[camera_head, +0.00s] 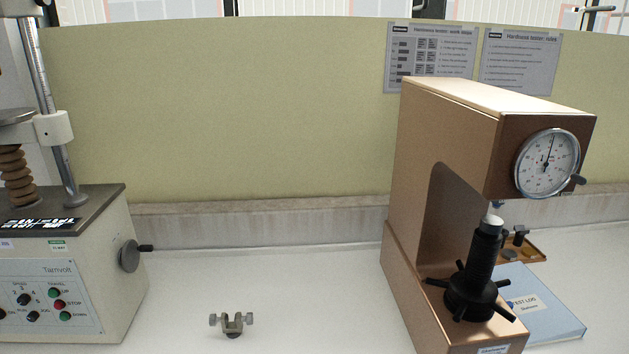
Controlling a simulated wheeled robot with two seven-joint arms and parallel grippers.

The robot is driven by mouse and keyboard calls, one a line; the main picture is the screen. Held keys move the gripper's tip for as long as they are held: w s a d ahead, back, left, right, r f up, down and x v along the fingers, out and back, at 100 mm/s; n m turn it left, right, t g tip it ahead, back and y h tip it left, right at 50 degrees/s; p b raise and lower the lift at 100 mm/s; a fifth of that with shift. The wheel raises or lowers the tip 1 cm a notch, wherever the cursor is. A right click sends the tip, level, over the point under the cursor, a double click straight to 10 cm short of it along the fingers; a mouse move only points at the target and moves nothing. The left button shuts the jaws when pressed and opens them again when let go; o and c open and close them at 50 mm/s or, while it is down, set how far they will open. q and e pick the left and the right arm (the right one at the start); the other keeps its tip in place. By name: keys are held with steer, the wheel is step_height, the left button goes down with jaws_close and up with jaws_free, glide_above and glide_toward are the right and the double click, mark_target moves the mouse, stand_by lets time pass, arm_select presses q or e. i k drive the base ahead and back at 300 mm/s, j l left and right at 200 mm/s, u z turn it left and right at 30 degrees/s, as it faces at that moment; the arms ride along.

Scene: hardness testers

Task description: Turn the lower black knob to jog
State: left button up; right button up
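A cream machine marked Tarnvolt (100,300) stands at the left, cut off by the picture's edge. Its front panel (80,318) carries two small black knobs, one above the other. The upper knob (24,299) has numbers around it. The lower black knob (33,316) has small lettering on both sides, too small to read surely. I cannot tell which way its pointer faces. Neither of my grippers shows in the head view, and nothing touches the knob.
Red and green buttons (60,304) sit right of the knobs. A black-handled crank (130,255) sticks out from the machine's right side. A small metal clamp (232,324) lies mid-bench. A brown hardness tester (445,115) stands right, beside a blue log book (548,318).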

mark_target(33, 316)
steer(key=u, duration=1.6)
